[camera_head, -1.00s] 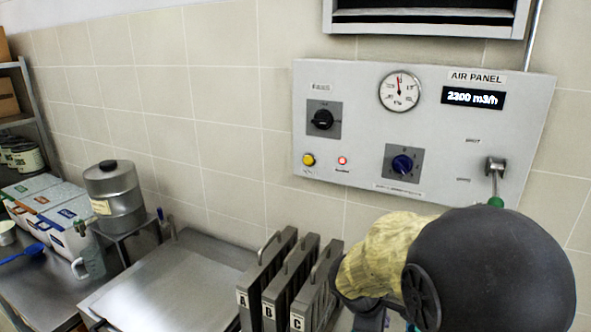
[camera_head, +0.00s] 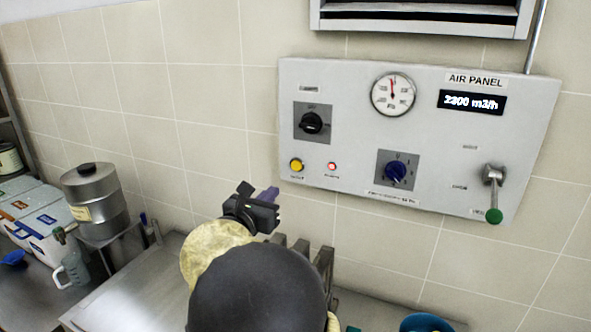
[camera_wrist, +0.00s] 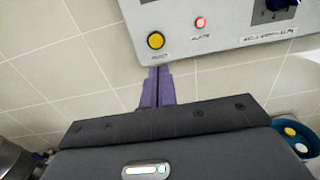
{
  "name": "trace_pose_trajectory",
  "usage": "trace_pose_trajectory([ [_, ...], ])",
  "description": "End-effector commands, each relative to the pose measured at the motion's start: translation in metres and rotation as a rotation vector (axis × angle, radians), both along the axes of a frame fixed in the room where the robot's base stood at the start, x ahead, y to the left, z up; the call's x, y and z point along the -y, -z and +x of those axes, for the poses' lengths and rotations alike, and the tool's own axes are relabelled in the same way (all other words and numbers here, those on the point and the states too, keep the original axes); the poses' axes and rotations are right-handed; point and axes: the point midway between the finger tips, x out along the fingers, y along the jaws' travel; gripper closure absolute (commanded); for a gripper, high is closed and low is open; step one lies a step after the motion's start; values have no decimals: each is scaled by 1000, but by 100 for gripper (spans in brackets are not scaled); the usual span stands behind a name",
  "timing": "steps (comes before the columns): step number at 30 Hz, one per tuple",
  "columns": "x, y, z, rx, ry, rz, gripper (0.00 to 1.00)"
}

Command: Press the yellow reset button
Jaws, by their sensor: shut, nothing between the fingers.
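The yellow reset button (camera_head: 296,165) sits at the lower left of the grey air panel (camera_head: 345,85), left of a small lit red lamp (camera_head: 332,167). In the wrist view the yellow button (camera_wrist: 156,40) is just beyond the tips of my gripper (camera_wrist: 158,72). My gripper (camera_head: 272,192) has its purple fingers shut and empty. In the head view it is below and left of the button, and appears apart from it. My arm hides part of the counter and the lettered upright plates.
The panel also bears a black knob (camera_head: 312,122), a blue knob (camera_head: 396,172), a gauge (camera_head: 393,94) and a green-tipped lever (camera_head: 494,214). A steel pot (camera_head: 95,200) stands at left. A blue container (camera_head: 425,323) is at the bottom right.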

Motion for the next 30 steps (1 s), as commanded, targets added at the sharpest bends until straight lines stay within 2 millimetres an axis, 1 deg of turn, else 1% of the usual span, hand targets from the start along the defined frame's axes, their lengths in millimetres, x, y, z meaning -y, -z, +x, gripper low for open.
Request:
trace_pose_trajectory([
  [1, -4, 1, -2, -2, -8, 2, 100],
  [7, -15, 1, -6, -3, -26, 4, 100],
  [11, -16, 0, -1, -3, -30, 3, 100],
  [14, -9, -1, 12, -2, -24, 5, 100],
  [21, 16, -2, 54, -3, -6, 3, 100],
  [30, 34, -3, 103, -4, -6, 3, 100],
])
